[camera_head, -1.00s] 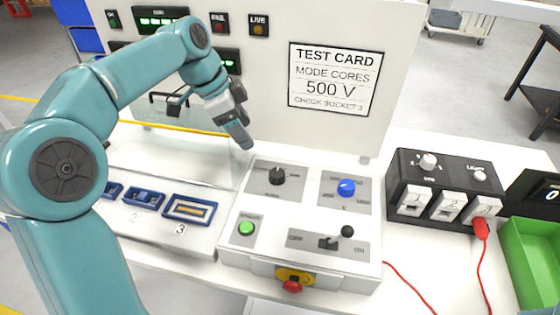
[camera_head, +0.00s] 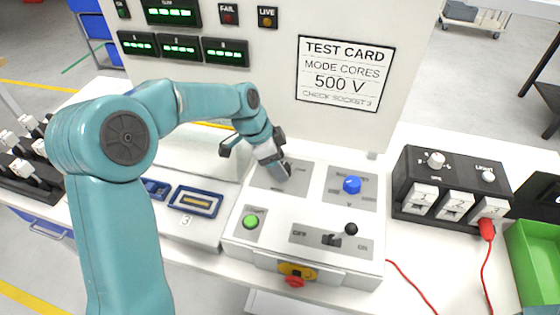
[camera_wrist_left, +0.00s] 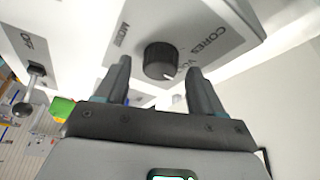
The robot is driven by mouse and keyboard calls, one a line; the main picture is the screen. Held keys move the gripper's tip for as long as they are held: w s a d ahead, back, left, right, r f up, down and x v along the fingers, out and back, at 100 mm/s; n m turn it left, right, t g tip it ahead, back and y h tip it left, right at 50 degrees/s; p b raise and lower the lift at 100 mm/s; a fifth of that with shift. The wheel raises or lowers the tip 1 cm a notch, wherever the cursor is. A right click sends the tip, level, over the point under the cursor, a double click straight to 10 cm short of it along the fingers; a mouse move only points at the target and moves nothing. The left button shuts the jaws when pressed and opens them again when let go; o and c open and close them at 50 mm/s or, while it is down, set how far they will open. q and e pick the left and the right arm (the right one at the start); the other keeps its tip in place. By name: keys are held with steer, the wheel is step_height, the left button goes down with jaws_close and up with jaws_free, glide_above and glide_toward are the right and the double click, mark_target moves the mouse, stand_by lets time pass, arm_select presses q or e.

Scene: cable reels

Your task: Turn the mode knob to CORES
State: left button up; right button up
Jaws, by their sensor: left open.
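The black mode knob (camera_wrist_left: 160,61) shows in the left wrist view between the fingers of my left gripper (camera_wrist_left: 158,70). A light mark on its rim faces the lower right, and the CORES label (camera_wrist_left: 205,39) is at its upper right. The fingers are open, one on each side of the knob, with gaps visible. In the head view my left gripper (camera_head: 283,171) is low over the mode plate (camera_head: 259,177) on the white test box (camera_head: 235,232) and hides the knob. My right gripper is not in view.
The box also carries a blue knob (camera_head: 352,185), a green button (camera_head: 250,222), a lever switch (camera_head: 350,230) and a red emergency button (camera_head: 294,281). The test card (camera_head: 346,76) reads MODE CORES, 500 V. A black socket box (camera_head: 405,171) with a red plug (camera_head: 487,229) stands at right.

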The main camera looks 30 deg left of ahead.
arm_select(q)
steer(key=shift+w+d+f, duration=0.25)
steer(key=shift+f, duration=0.25)
steer(key=shift+s, duration=0.2)
steer(key=shift+a, duration=0.1)
steer(key=shift+c, duration=0.3)
steer(key=shift+w, duration=0.15)
steer(key=c, duration=1)
